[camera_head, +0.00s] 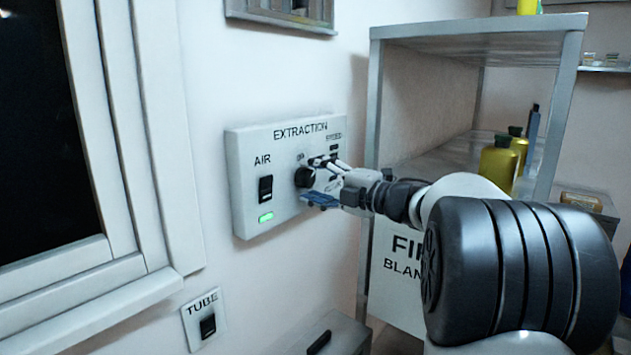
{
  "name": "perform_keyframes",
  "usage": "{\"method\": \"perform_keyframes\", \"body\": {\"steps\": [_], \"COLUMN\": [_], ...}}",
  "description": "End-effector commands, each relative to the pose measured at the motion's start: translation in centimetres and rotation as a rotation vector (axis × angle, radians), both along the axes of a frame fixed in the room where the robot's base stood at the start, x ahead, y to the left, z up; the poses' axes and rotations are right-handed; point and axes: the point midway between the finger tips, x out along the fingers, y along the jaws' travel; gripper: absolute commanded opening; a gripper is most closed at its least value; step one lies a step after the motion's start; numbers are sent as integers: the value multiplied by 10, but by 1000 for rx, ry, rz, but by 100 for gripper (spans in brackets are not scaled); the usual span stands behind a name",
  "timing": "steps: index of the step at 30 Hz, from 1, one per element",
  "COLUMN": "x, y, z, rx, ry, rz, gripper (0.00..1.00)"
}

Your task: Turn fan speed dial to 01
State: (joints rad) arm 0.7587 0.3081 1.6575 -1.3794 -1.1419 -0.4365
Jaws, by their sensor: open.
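A white wall panel (245,170) labelled EXTRACTION holds the controls. The black fan speed dial (303,177) sits near the panel's middle, and its right side is partly hidden by my gripper. I cannot read which mark the dial points to. My gripper (313,180) is open, with its fingertips right at the dial; I cannot tell whether they touch it. My arm reaches in from the right and covers part of the panel's right side and its markings.
An AIR rocker switch (265,189) and a lit green lamp (266,217) are left of the dial. A TUBE switch (207,326) is lower on the wall. A metal shelf (375,100) with yellow bottles (497,165) stands to the right, above a FIRE BLANKET box (385,265). A window frame (150,150) is left.

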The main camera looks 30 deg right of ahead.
Motion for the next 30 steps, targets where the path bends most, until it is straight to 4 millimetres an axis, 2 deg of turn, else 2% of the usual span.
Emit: {"method": "perform_keyframes", "body": {"steps": [5, 8, 21, 25, 30], "x": [-2, -10, -92, -106, -113], "y": [-1, -4, -34, -39, -40], "z": [0, 1, 0, 0, 0], "rx": [0, -1, 0, -1, 0], "ry": [0, 0, 0, 0, 0], "rz": [-1, -2, -4, -2, 0], "gripper": [58, 58, 58, 58, 58]}}
